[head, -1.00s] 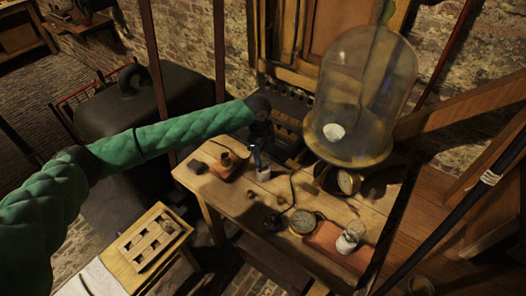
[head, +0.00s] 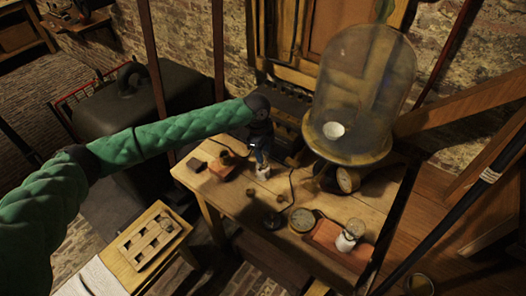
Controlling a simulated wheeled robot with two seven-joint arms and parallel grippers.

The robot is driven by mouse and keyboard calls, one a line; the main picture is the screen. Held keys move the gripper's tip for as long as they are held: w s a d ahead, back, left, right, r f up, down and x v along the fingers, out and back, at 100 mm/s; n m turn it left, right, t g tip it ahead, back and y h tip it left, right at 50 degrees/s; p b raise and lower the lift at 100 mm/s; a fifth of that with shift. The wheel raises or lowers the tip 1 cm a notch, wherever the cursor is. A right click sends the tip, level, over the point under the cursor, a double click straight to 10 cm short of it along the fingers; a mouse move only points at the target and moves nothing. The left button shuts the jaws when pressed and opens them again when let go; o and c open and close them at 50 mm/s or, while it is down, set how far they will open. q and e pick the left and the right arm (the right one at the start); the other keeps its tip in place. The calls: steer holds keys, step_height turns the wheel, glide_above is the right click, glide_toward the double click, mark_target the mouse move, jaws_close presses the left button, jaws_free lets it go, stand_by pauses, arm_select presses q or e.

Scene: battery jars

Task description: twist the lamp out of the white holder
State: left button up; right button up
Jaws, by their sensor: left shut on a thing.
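The small white holder (head: 263,173) stands on the wooden table, left of its middle. My left gripper (head: 261,160) points down right above the holder, shut on the lamp. The lamp itself is mostly hidden by the fingers, and I cannot tell whether it is still seated in the holder. My right gripper is not in view.
A large glass bell jar (head: 360,85) stands at the back right. A slotted wooden tray (head: 150,238) lies front left.

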arm_select(q)
steer(key=shift+r+p, duration=0.8)
steer(key=shift+r, duration=0.35)
steer(key=shift+r+p, duration=1.8)
steer(key=shift+r, duration=0.65)
